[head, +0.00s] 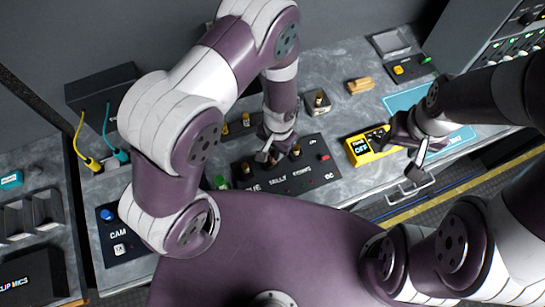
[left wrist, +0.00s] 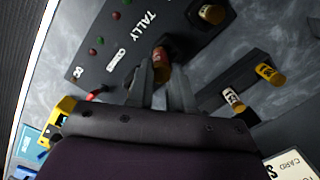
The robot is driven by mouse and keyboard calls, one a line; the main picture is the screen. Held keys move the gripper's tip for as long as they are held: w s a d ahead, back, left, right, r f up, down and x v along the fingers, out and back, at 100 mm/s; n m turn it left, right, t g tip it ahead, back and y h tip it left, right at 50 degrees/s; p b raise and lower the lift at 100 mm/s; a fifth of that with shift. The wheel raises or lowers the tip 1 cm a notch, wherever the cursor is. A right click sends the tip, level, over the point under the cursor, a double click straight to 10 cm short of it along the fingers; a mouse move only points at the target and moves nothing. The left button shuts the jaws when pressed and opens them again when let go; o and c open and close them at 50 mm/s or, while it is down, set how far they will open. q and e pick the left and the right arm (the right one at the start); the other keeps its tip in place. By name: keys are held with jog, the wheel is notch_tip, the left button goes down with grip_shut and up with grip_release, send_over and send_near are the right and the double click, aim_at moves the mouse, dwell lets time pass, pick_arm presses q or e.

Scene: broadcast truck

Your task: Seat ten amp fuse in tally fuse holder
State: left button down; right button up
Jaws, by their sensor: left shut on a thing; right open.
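The dark fuse panel (head: 300,180) lies on the grey bench and also fills the top left of the left wrist view (left wrist: 112,50), where TALLY is readable. My left gripper (head: 267,155) is above its back edge. In the left wrist view, its fingers (left wrist: 161,84) are shut on a small red fuse (left wrist: 162,70), at the panel edge near the TALLY label. The fuse's lower end and the tally holder are hidden, so I cannot tell whether it is in the holder. My right gripper (head: 419,160) is open and empty, right of the yellow box.
A rack with a yellow-capped fuse (left wrist: 267,72) and a white-banded fuse (left wrist: 233,100) is beside the panel. The yellow OFF box (head: 366,147), a blue mat (head: 405,100) and a wooden block (head: 359,86) are to the right. A CAM panel (head: 122,240) lies left.

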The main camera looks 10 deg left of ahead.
aim_at(273, 153)
pick_arm(q)
jog(key=f+b, duration=0.2)
jog(key=f, duration=0.1)
jog(key=w+a+f+b, duration=0.1)
jog(key=f+b, duration=0.1)
jog(key=shift+f, duration=0.15)
jog(key=shift+r, duration=0.25)
jog(key=shift+d+f, duration=0.15)
jog(key=shift+f, duration=0.1)
jog(key=c, duration=1)
grip_release()
jog(key=shift+r, duration=0.1)
pick_arm(e)
notch_tip(273, 153, down, 5)
jog(key=shift+d+r, duration=0.15)
jog(key=shift+r, duration=0.05)
